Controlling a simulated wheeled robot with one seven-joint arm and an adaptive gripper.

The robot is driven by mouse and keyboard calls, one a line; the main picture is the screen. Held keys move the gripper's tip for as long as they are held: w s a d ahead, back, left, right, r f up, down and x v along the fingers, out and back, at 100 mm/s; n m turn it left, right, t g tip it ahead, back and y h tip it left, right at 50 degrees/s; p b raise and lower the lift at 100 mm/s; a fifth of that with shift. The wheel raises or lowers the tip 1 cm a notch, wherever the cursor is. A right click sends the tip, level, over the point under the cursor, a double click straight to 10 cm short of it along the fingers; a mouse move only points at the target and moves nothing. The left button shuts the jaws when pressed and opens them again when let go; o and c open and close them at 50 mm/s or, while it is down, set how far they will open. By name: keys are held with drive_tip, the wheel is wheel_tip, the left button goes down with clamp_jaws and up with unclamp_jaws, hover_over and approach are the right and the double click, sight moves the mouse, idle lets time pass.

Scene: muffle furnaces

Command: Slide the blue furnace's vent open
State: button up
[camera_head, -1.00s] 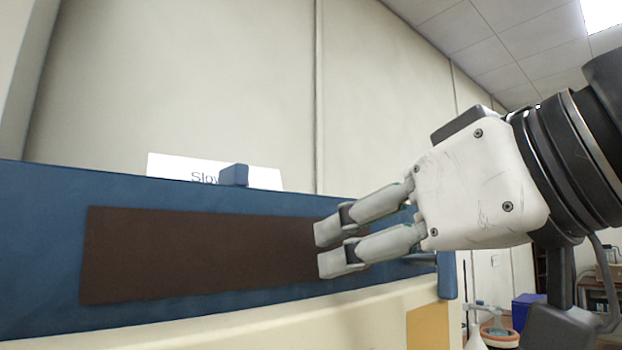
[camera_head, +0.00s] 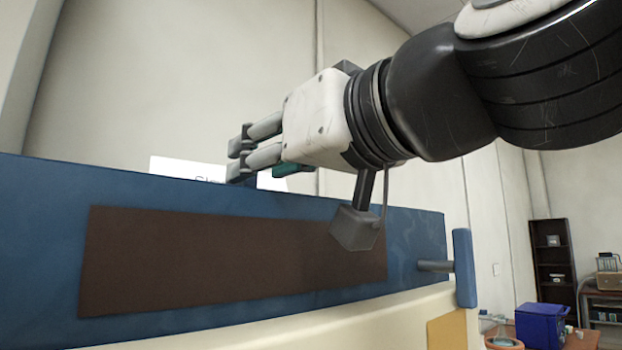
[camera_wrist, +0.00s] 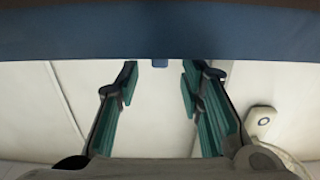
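The blue furnace (camera_head: 45,240) fills the lower left of the head view, with a dark brown panel on its front.
A white sign (camera_head: 180,170) stands behind the furnace top, its text mostly covered. A blue handle (camera_head: 464,268) sticks out at the furnace's right end. A blue bin (camera_head: 541,325) and a dark shelf (camera_head: 553,262) are far right. A pale wall stands behind.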

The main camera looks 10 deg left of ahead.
drive_tip(key=x, duration=0.4)
drive_tip(key=shift+w+a, duration=0.25)
drive_tip(key=shift+a, duration=0.05)
clamp_jaws()
